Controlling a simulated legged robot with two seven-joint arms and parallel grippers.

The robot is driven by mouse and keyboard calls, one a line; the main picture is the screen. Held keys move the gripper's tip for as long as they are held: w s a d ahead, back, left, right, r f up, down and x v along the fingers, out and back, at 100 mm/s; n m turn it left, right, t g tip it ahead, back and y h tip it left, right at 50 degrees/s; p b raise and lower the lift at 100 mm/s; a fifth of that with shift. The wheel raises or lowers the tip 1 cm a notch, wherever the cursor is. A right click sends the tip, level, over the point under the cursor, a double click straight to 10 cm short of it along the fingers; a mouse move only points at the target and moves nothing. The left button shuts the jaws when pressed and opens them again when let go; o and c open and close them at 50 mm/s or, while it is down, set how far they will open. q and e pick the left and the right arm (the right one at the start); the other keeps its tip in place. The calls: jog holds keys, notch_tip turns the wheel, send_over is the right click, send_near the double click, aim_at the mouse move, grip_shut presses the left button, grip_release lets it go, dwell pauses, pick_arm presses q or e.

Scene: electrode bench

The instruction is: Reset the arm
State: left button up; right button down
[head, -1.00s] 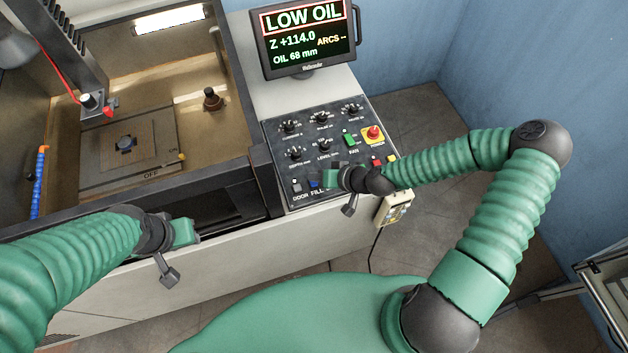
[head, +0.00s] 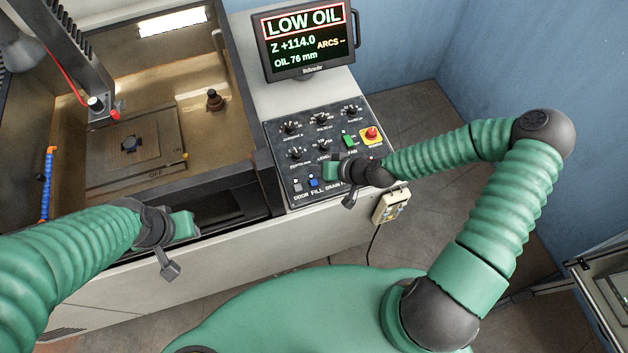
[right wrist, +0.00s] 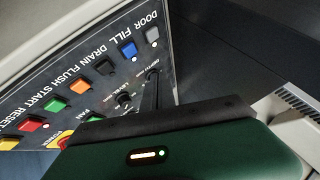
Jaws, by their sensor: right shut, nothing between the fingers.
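My right gripper (head: 332,170) is shut and empty, above the lower left part of the black control panel (head: 283,140). The blue FILL button (head: 313,182) lies just below it in the picture; whether they touch I cannot tell. The same button shows clear in the right wrist view (right wrist: 128,48), in a row with DOOR, DRAIN, FLUSH, START and RESET. The monitor (head: 306,42) reads LOW OIL, Z +114.0, OIL 76 mm.
The open tank (head: 205,130) holds a dark plate (head: 112,165) and a small dark knobbed piece (head: 214,100). An electrode column (head: 75,60) stands over it. A red stop knob (head: 371,133) sits on the panel's right side. A pendant (head: 390,207) hangs below the panel.

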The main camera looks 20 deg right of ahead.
jog(key=s+f+n+g+b, duration=0.1)
jog(key=s+f, duration=0.1)
jog(key=s+f+g+b, duration=0.1)
jog(key=s+f+b, duration=0.1)
jog(key=s, duration=0.1)
jog(key=shift+d+f+n+g+h, duration=0.1)
jog(key=shift+f+n+g+h, duration=0.2)
jog(key=shift+n+h, duration=0.1)
jog(key=s+d+r+g+h+b, duration=0.2)
jog(key=s+d+r+h+b, duration=0.2)
jog(key=s+b, duration=0.5)
notch_tip(320, 180, up, 2)
jog(key=shift+h, duration=0.4)
jog(key=shift+d, duration=0.4)
jog(key=shift+a, duration=0.2)
